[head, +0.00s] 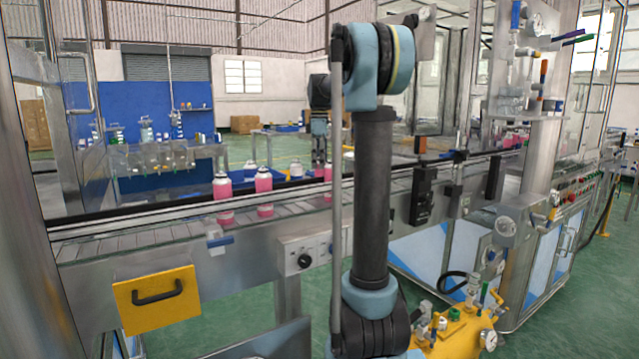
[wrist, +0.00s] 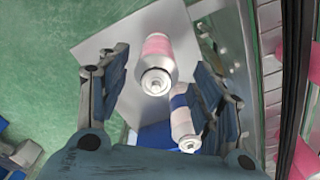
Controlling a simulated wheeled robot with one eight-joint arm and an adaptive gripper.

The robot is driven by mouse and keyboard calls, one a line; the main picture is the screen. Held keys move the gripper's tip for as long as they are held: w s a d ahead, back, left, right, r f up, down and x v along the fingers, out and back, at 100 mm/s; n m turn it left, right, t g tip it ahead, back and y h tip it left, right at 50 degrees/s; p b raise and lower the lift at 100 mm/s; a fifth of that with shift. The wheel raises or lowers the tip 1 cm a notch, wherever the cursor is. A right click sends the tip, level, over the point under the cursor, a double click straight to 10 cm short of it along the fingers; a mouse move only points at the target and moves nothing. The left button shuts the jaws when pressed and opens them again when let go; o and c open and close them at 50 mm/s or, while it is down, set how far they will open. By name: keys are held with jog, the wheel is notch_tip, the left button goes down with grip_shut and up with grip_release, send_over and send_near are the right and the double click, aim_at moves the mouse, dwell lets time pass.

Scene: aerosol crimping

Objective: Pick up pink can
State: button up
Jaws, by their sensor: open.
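In the wrist view, a pink can (wrist: 157,47) with a whitish top stands between the two spread fingers of my gripper (wrist: 158,72). The gripper is open, and space shows between the left finger and the can. A second can (wrist: 180,103), white with a coloured band, stands lower right and is partly hidden by the right finger. In the head view, pink cans stand on the conveyor at the left (head: 222,190), centre-left (head: 264,184) and beside my arm (head: 328,183).
The conveyor's front rail (head: 130,228) crosses the head view. More pink cans (wrist: 304,160) line the right edge of the wrist view. A pale plate (wrist: 100,38) lies under the cans, with green floor (wrist: 40,70) left of it. A glass-walled machine (head: 540,180) stands at right.

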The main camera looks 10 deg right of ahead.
aim_at(320, 175)
jog(key=shift+w+d+f, duration=0.1)
jog(key=shift+w+f, duration=0.05)
jog(key=shift+f, duration=1.25)
jog(key=shift+w+d+f, duration=0.1)
jog(key=shift+f, duration=1.3)
jog(key=c, duration=1.1)
